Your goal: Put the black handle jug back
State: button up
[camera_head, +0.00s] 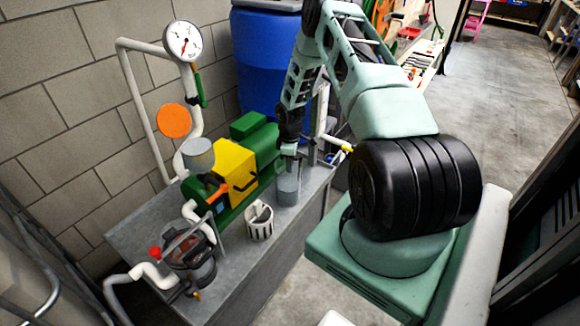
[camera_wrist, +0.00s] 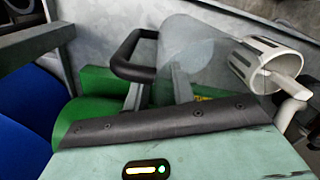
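A grey see-through jug (camera_head: 288,190) is directly under my gripper (camera_head: 288,152), at the right end of the metal bench top. The wrist view shows the jug (camera_wrist: 200,55) large, with its black loop handle (camera_wrist: 118,62) on the left. Grey metal bars, perhaps my fingers, show close by the handle, in front of green machinery. The fingertips are not clear in either view, so I cannot tell if they grip the handle. I cannot tell whether the jug rests on the bench or hangs just above it.
A white slotted basket (camera_head: 259,222) stands left of the jug. A green and yellow pump (camera_head: 236,172) is behind, with a grey cylinder (camera_head: 198,155) on its left. A dark-handled strainer housing (camera_head: 188,250) is at the front left. A blue barrel (camera_head: 262,60) stands behind the bench.

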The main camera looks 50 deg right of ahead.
notch_tip(320, 180, up, 10)
jog(key=shift+f+b, duration=0.25)
jog(key=shift+b, duration=0.3)
jog(key=shift+r, duration=0.5)
jog(key=w+a+r, duration=0.2)
jog(key=a+r, duration=0.3)
jog(key=a, duration=0.4)
jog(key=w+a+r, duration=0.1)
jog(key=a+r, duration=0.3)
jog(key=a, duration=0.6)
jog(key=s+a+r+n, duration=0.1)
jog(key=s+a+r, duration=0.15)
jog(key=a, duration=0.45)
jog(key=s+a+r, duration=0.2)
jog(key=a+r, duration=0.2)
jog(key=a, duration=0.3)
jog(key=s+a+r, duration=0.3)
jog(key=s+a, duration=0.4)
jog(key=s, duration=0.4)
jog(key=s+a+r, duration=0.3)
jog(key=s+a, duration=0.4)
jog(key=s, duration=0.5)
jog(key=shift+s+a+n, duration=0.25)
jog(key=shift+a+n, duration=0.05)
